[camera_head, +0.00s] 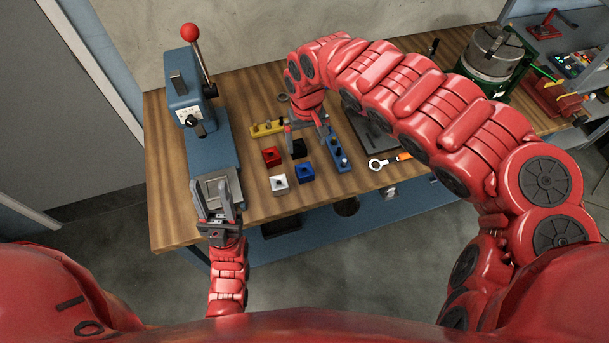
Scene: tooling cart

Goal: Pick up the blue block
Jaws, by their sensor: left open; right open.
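The blue block (304,173) sits on the wooden table near its front edge. A white block (278,184) is to its left, a red block (271,156) behind and left, and a black block (299,148) just behind it. My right gripper (306,139) hangs above and behind the blocks, pointing down, with its fingers apart around the area of the black block; its height above that block is hard to tell. My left gripper (214,202) is open and empty at the front left, in front of the blue press (205,140).
A blue strip with pegs (338,155) stands right of the blocks, and a yellow strip (266,128) lies behind them. A wrench-like ring tool (376,164) lies further right. The press lever rises at the left. Bare wood lies left of the blocks.

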